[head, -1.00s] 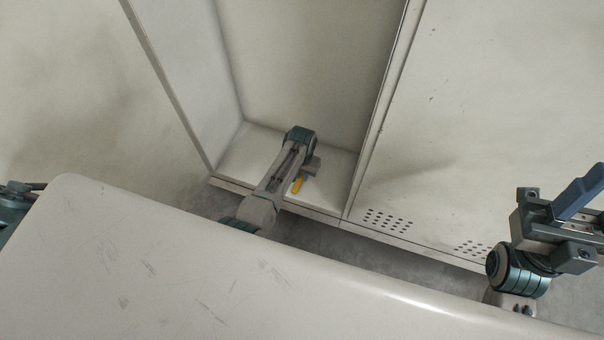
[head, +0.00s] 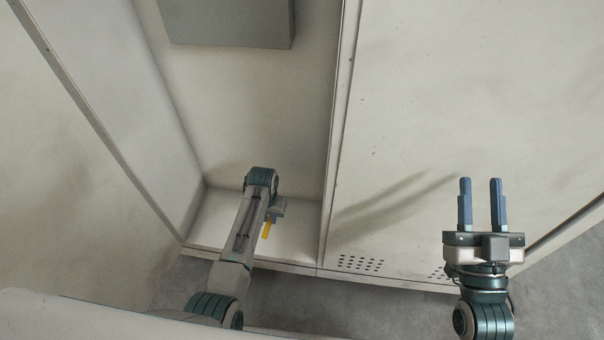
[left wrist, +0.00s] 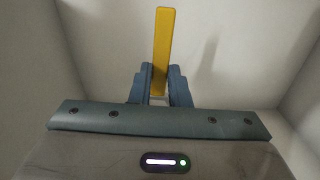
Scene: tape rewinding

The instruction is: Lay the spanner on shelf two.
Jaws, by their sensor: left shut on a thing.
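A yellow bar, which looks like the spanner (left wrist: 163,40), stands out straight from between the blue fingers of my left gripper (left wrist: 160,82) in the left wrist view. The fingers are shut on its near end. In the head view my left gripper (head: 276,211) is inside the open left locker, low over its floor, and a short part of the spanner (head: 267,230) shows below it. My right gripper (head: 480,190) is open and empty in front of the closed locker door on the right. I cannot tell which surface is shelf two.
A grey box or panel (head: 230,22) is high in the open locker. The locker's bottom (head: 215,218) is bare around my left arm. A divider post (head: 340,130) separates it from the closed door (head: 430,100), which has vent holes low down.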

